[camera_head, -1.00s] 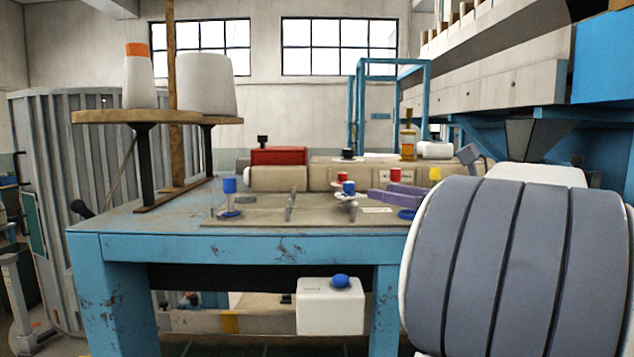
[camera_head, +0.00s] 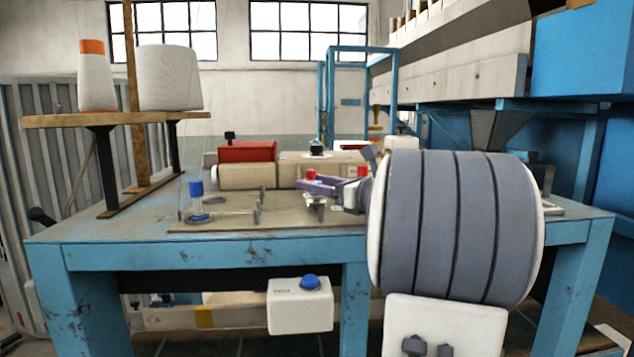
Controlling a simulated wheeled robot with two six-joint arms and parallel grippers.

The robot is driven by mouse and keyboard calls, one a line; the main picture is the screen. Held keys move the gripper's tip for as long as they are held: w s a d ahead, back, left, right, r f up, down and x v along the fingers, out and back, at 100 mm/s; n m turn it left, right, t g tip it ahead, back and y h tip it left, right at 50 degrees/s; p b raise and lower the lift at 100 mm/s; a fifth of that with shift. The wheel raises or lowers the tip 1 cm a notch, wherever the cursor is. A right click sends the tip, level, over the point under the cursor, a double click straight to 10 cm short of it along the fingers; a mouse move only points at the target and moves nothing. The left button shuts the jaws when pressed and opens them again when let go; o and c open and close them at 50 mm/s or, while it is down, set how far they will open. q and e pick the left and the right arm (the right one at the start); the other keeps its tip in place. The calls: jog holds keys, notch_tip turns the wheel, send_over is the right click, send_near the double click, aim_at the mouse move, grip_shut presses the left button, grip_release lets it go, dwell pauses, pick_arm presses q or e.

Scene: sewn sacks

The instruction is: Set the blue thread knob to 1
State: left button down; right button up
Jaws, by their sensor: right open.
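My right gripper (camera_head: 304,184) has purple fingers, open, reaching left over the middle of the plate. A red knob (camera_head: 311,174) shows just above its fingers. A pale knob base (camera_head: 316,202) shows just below them; the blue knob top seen there earlier is hidden now, and I cannot tell whether the fingers touch it. Dial marks are too small to read. My left gripper is not in view.
A white box with a blue button (camera_head: 310,282) hangs under the table edge. A red block (camera_head: 247,151) lies behind the plate. Thread cones (camera_head: 168,78) stand on a wooden shelf at left. Upright metal pieces (camera_head: 257,210) stand between the tall blue knob and my gripper.

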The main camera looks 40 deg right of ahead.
grip_shut()
